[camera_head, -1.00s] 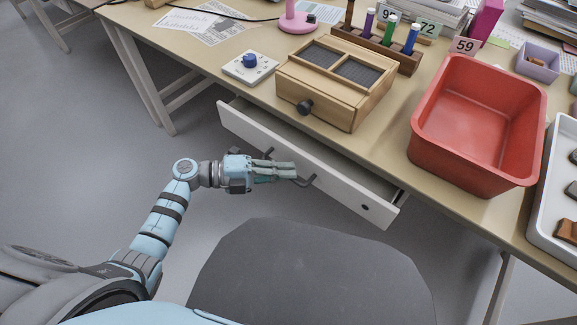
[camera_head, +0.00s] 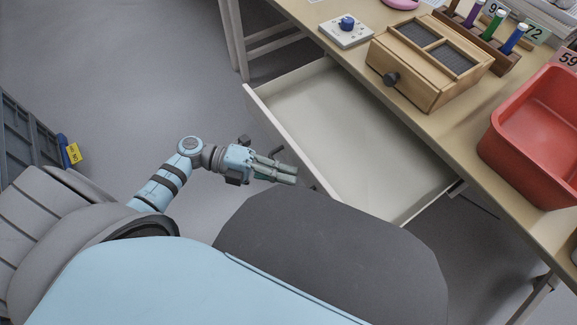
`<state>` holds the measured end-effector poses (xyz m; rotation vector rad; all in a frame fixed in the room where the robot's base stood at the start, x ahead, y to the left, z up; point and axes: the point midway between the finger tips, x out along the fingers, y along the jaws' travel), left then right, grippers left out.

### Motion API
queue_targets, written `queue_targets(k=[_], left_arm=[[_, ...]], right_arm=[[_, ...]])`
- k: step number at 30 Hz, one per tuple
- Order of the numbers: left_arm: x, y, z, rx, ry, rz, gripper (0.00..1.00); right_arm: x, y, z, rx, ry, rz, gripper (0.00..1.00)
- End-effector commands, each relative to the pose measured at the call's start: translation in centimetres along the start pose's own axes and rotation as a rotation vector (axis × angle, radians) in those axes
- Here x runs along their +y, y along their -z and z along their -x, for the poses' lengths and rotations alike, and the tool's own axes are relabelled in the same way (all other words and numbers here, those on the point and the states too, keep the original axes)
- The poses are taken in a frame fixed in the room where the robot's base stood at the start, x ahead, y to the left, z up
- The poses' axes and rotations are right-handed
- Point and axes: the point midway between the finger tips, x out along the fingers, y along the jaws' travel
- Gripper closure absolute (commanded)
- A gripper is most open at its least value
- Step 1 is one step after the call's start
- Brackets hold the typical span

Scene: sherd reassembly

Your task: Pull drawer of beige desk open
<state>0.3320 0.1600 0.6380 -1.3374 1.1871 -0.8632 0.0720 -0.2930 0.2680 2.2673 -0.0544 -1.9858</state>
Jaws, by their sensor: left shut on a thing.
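The beige desk (camera_head: 455,120) runs across the upper right of the head view. Its white drawer (camera_head: 340,130) is pulled well out, and its inside looks empty. My left gripper (camera_head: 285,174) is at the drawer's front, shut on the dark drawer handle (camera_head: 275,152). The fingers cover part of the handle, so the exact contact is hidden. My right gripper is out of view.
A wooden box with a dark knob (camera_head: 425,65), a white device with a blue knob (camera_head: 346,30) and a red bin (camera_head: 540,130) stand on the desk. A dark grey seat-like shape (camera_head: 335,255) lies close below the drawer.

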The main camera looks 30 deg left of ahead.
Motion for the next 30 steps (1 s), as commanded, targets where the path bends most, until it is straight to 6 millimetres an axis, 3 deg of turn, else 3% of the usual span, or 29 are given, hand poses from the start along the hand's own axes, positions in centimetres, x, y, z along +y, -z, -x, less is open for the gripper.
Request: queue_targets(k=[7, 9, 12, 21, 26, 30], left_arm=[[0.1, 0.1, 0.1, -0.002, -0.003, 0.0, 1.0], [0.1, 0.1, 0.1, -0.003, -0.003, 0.0, 0.82], [0.1, 0.1, 0.1, -0.002, -0.002, 0.0, 0.71], [0.1, 0.0, 0.2, 0.0, -0.003, 0.0, 0.71], [0.2, 0.0, 2.9, 0.0, -0.007, 0.002, 0.71], [0.2, -0.1, 6.9, -0.002, -0.008, 0.003, 0.71]], right_arm=[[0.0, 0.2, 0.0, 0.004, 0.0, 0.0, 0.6], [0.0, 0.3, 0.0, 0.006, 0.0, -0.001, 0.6], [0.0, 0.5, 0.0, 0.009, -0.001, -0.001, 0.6], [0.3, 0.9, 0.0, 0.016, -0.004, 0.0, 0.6], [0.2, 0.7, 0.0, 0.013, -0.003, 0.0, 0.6], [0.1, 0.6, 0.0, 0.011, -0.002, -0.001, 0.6]])
